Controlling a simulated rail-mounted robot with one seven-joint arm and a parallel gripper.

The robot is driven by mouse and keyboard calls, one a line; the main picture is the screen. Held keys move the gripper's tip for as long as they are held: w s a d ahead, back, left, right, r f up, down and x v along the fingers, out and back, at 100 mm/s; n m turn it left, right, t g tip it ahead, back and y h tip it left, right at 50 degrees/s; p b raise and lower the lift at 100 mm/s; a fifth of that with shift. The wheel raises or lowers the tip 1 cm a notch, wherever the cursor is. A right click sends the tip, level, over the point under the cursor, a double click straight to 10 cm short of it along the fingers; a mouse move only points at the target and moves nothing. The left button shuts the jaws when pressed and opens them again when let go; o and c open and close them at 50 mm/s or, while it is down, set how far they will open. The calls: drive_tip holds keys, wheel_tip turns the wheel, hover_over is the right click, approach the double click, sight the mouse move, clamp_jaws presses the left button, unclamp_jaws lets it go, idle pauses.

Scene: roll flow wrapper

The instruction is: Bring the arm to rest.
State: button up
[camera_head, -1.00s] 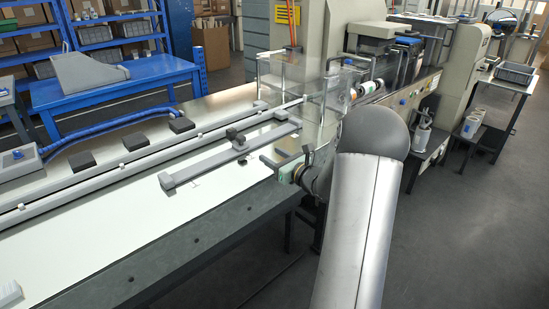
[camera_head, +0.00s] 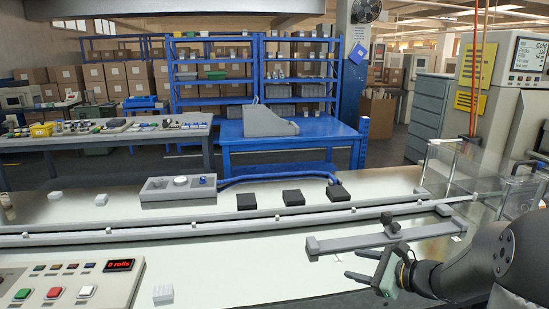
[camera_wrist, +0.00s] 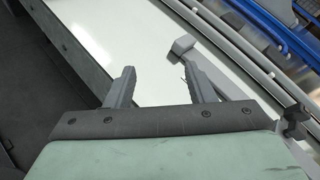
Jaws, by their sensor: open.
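My gripper (camera_head: 356,264) hangs over the near part of the pale worktop at the lower right of the head view. Its two grey fingers point left and stand apart, with nothing between them. My dark arm comes in from the right edge. In the wrist view the gripper (camera_wrist: 159,78) shows both fingers spread above the bright worktop (camera_wrist: 150,30), empty. A grey bar (camera_head: 370,240) with a dark knob lies just behind the gripper in the head view. I cannot tell the exact height of the gripper above the worktop.
Long guide rails (camera_head: 235,226) run along the worktop, with several black pads behind them. A control panel (camera_head: 65,283) reading "0 rolls" stands at the lower left. A clear guard (camera_head: 450,170) and the wrapper stand at the right. The worktop left of the gripper is mostly clear.

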drive_tip(key=s+a+r+n+g+h+p, duration=0.3)
drive_tip(key=s+a+n+g, duration=0.5)
drive_tip(key=s+a+n, duration=0.6)
drive_tip(key=s+d+r+n+h+p, duration=0.1)
drive_tip(key=s+d+n+h+p, duration=0.1)
drive_tip(key=s, duration=0.4)
drive_tip(key=s+d+n+g+h+p, duration=0.1)
drive_tip(key=s+d+n+h+p, duration=0.1)
drive_tip(key=s+d+n+h, duration=0.2)
drive_tip(key=s+n, duration=0.2)
drive_tip(key=s, duration=0.1)
drive_tip(key=shift+s+r+n+g+h, duration=0.25)
drive_tip(key=shift+r+n+g+h, duration=0.05)
drive_tip(key=shift+r, duration=0.1)
